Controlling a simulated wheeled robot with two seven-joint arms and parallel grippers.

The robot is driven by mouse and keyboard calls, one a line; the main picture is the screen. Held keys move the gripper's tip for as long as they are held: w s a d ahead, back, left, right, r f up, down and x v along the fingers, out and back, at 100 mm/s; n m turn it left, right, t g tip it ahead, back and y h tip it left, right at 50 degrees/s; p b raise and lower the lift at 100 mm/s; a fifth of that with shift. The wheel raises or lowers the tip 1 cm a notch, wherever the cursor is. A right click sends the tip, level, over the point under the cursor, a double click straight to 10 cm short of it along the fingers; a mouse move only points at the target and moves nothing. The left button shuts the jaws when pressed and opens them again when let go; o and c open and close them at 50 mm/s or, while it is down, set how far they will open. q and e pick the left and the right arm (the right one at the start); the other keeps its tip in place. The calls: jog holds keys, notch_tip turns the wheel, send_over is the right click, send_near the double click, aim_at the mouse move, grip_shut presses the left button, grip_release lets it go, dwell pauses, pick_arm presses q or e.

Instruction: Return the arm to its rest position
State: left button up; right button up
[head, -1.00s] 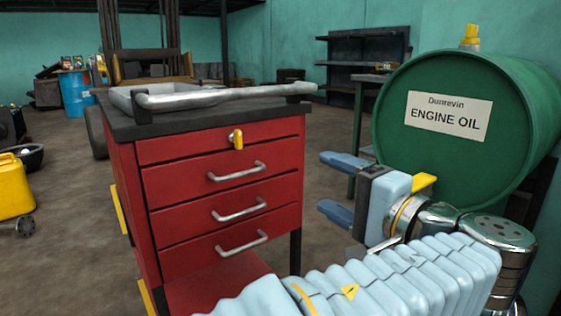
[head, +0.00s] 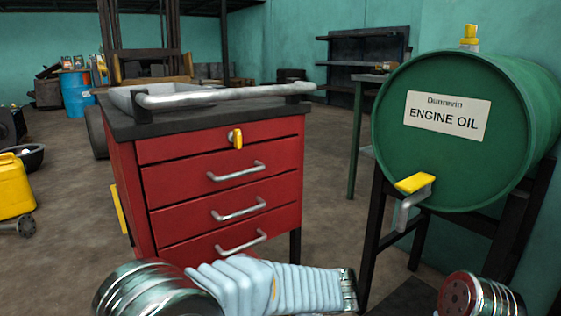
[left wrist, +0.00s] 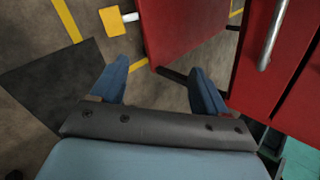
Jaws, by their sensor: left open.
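My left gripper (left wrist: 162,80) shows in the left wrist view. Its two blue fingers are apart with nothing between them, pointing over the floor beside red cabinet panels. In the head view my left arm (head: 265,287) lies low along the bottom edge, its pale blue ribbed sleeve in front of the red tool cabinet; the gripper is out of that picture. The green engine oil drum (head: 450,165) lies on its side on a dark stand at the right. Its yellow tap handle (head: 415,183) and grey spout are uncovered. My right gripper is not in view.
The red tool cabinet (head: 225,195) stands in the middle, a grey tray (head: 190,95) on top. A silver drawer handle (left wrist: 271,35) is near my left gripper's right side. A yellow can (head: 12,190) stands at left. Brown floor is open between cabinet and drum stand.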

pick_arm(q)
jog(key=s+a+f+n+g+h, duration=0.1)
jog(key=s+a+f+g, duration=0.15)
jog(key=f, duration=0.45)
jog(key=s+a+f+n+g+h, duration=0.2)
jog(key=s+f, duration=0.1)
jog(key=f, duration=0.4)
jog(key=s+a+f+n+g+h, duration=0.1)
jog(key=s+a+f+g, duration=0.15)
jog(key=f, duration=0.45)
jog(key=s+a+f+n+h, duration=0.3)
jog(key=s+a+f+n, duration=0.15)
jog(key=s+n, duration=0.25)
jog(key=s+a+f+n+h, duration=0.2)
jog(key=s+a+f+n, duration=0.1)
jog(key=s+f+n, duration=0.35)
notch_tip(320, 180, up, 13)
jog(key=d+p, duration=0.1)
jog(key=p, duration=1.2)
jog(key=shift+s+m+t, duration=0.15)
jog(key=shift+m+t, duration=0.25)
jog(key=shift+m, duration=0.05)
jog(key=shift+c, duration=0.3)
